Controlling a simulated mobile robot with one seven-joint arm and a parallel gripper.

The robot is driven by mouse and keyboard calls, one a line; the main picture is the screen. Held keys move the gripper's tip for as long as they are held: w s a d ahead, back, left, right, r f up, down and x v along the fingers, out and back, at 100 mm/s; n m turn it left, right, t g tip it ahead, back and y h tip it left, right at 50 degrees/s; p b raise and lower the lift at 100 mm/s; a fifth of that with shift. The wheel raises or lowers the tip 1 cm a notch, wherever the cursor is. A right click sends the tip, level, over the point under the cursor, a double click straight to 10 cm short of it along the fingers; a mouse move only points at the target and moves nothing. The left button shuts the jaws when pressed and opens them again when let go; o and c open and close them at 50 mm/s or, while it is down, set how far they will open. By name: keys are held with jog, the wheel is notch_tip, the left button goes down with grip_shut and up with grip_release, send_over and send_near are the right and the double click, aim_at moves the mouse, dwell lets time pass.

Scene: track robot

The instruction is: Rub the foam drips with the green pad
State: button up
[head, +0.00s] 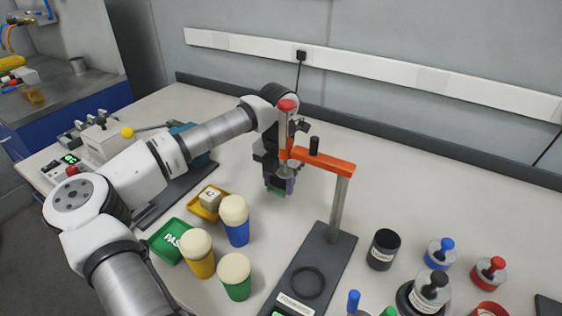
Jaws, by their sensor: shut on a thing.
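My gripper (277,183) points down over the middle of the bench, behind the orange-armed stand. It is shut on the green pad (275,190), of which only a small green edge shows at the fingertips. I cannot tell whether the pad touches the bench top. Three cups with cream foam tops stand to the front left of the gripper: a blue cup (237,234), a yellow cup (200,262) and a green cup (236,286). I cannot make out any foam drips on the bench.
The stand with an orange arm (325,161) rises close to the right of my gripper. A green PASS tray (168,244) and a yellow tray (203,212) with a block lie left of the cups. A dark canister (383,250) and several knobbed weights stand at right.

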jog(key=shift+a+r+p, duration=0.1)
jog(key=shift+r+p, duration=0.3)
jog(key=shift+r, duration=0.45)
jog(key=shift+r+p, duration=0.95)
jog(key=shift+r, duration=1.05)
